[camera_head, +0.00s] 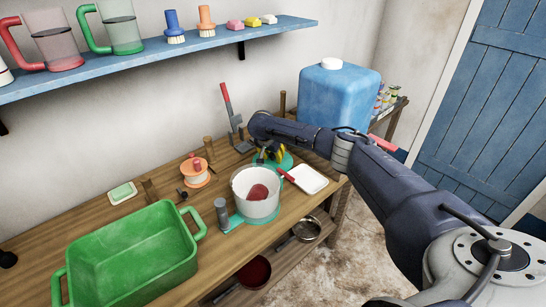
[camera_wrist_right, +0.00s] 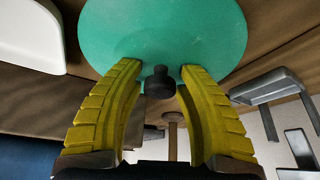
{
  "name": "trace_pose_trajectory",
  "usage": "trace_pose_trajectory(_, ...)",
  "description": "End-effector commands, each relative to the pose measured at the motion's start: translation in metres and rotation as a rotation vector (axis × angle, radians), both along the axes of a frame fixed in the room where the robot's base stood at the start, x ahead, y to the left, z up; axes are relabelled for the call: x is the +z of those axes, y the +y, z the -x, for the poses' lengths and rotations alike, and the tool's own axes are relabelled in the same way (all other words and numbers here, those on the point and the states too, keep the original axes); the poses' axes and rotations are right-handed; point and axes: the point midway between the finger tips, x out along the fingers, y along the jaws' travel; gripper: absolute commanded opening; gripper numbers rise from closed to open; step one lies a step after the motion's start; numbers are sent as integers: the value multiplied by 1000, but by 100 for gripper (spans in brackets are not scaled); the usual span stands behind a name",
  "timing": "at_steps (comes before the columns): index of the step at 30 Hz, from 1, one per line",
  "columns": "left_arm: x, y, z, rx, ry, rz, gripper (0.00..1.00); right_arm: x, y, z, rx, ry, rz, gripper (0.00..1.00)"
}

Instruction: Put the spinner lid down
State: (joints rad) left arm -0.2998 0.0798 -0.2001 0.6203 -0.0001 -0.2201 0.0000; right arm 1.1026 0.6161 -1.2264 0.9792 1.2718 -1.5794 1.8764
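The spinner lid (camera_head: 284,165) is a round teal disc with a small black knob, seen on the wooden bench behind the spinner bowl. In the right wrist view the lid (camera_wrist_right: 160,30) fills the upper middle. My right gripper (camera_head: 268,153) has yellow fingers and is over the lid. In the right wrist view the gripper (camera_wrist_right: 160,68) is open, one finger on each side of the black knob (camera_wrist_right: 160,82), with gaps on both sides. The spinner bowl (camera_head: 240,205) is clear, with something red inside and a grey-handled teal base. My left gripper is not in view.
A white tray (camera_head: 309,179) with a red-handled tool lies right of the lid. A green tub (camera_head: 130,262) fills the bench's left front. An orange-and-white spool-like item (camera_head: 195,172) stands left of the bowl. A blue water container (camera_head: 338,97) stands behind my right arm.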

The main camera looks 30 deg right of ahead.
Motion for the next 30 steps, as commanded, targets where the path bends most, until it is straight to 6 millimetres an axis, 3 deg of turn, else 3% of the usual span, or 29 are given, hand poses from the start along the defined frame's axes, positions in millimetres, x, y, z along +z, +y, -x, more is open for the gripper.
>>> trace_pose_trajectory(8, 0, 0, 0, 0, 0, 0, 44, 10, 2, 1, 0, -1, 0, 36)
trace_pose_trajectory(21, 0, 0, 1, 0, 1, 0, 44, 78, 28, 17, 2, -3, 0, 36)
trace_pose_trajectory(30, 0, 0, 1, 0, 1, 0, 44, 107, 38, 25, -1, -1, -1, 36)
